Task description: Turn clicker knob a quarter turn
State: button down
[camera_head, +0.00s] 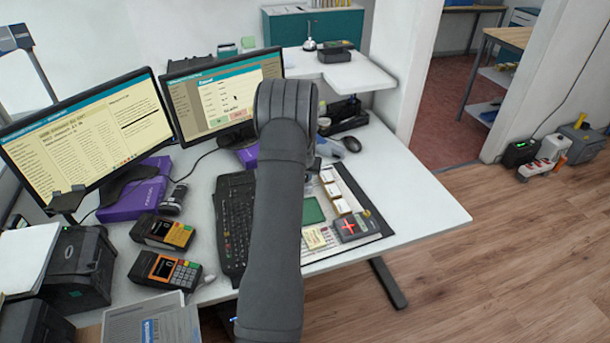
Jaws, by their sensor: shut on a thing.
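My arm reaches up through the middle of the view and over the desk. My gripper (312,168) is almost fully hidden behind the arm, with only a small grey part showing at the arm's right edge. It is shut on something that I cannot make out. I cannot pick out the clicker or its knob, and the arm covers that part of the desk. How the knob is turned cannot be seen.
A keyboard (232,215) lies left of the arm. Two monitors (90,135) and two card terminals (163,232) stand left. The desk's right part (425,205) is clear.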

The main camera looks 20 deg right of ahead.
dwell(0.3)
jog(key=c, duration=1.2)
grip_release()
jog(key=v, duration=1.7)
jog(key=shift+r, duration=0.2)
jog(key=shift+s+d, duration=0.1)
